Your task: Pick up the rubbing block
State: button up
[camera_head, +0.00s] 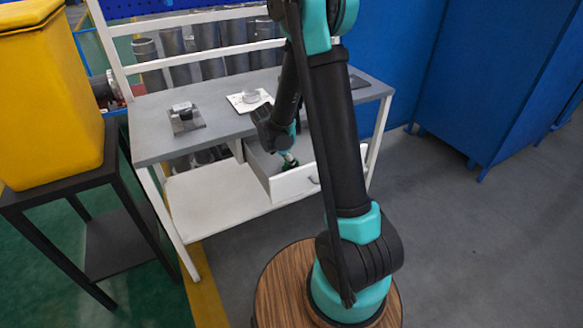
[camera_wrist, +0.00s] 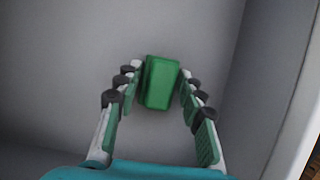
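The rubbing block (camera_wrist: 161,82), a green rounded bar, lies on the grey floor of the open drawer in the wrist view. My gripper (camera_wrist: 163,72) reaches down into the drawer with one finger on each side of the block. The fingers look open, with narrow gaps between the green pads and the block's sides. In the head view my gripper (camera_head: 289,161) is inside the drawer (camera_head: 290,186) under the table, and the block cannot be clearly told apart from the green pads there.
The drawer wall (camera_wrist: 258,75) stands close to the right of my gripper in the wrist view. The grey tabletop (camera_head: 219,124) above the drawer holds a metal part on a plate (camera_head: 186,118) and a white tray (camera_head: 238,104). A yellow bin (camera_head: 50,95) stands at left.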

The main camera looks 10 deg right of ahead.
jog(key=c, duration=0.7)
jog(key=shift+r, duration=0.15)
notch_tip(320, 180, up, 20)
jog(key=shift+f, duration=0.1)
